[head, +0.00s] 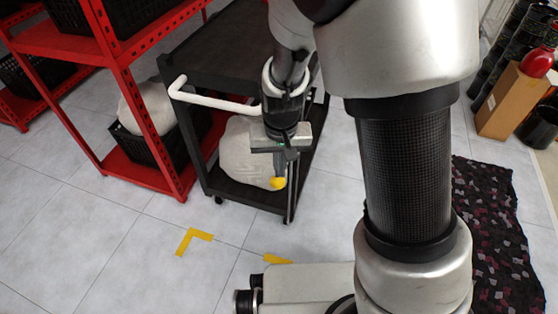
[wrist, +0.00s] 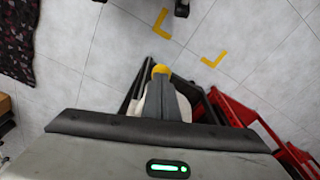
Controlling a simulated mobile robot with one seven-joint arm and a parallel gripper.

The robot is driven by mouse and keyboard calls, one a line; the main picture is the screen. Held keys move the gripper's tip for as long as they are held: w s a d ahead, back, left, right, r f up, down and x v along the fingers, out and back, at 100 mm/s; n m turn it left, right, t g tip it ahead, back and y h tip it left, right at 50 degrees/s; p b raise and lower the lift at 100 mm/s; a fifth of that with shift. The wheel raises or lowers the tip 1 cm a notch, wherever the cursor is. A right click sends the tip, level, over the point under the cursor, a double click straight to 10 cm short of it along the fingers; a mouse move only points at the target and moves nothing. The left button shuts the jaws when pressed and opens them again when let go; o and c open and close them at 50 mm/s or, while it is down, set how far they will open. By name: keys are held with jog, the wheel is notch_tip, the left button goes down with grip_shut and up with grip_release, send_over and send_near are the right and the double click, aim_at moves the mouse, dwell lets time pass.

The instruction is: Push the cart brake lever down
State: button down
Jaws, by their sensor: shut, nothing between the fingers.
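The black cart (head: 213,50) has a white push handle (head: 205,98) at its upper front. A yellow knob (head: 277,183), which looks like the end of the brake lever, shows low at the cart's near end. The knob also shows in the wrist view (wrist: 161,69), just past the fingertips. My gripper (head: 281,170) is shut and empty, pointing down, with its tips just above or against the knob. I cannot tell whether they touch. The fingers also show in the wrist view (wrist: 160,88). The lever's arm is mostly hidden behind my gripper.
A pale sack (head: 245,155) lies on the cart's lower shelf. A red rack (head: 125,85) with black crates stands close on the left. Yellow floor marks (head: 190,240) lie in front on clear tiles. A cardboard box (head: 510,100) and dark patterned rug (head: 490,220) are at right.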

notch_tip(320, 180, up, 14)
jog(key=s+p, duration=0.1)
jog(key=p, duration=0.3)
jog(key=shift+s+r, duration=0.25)
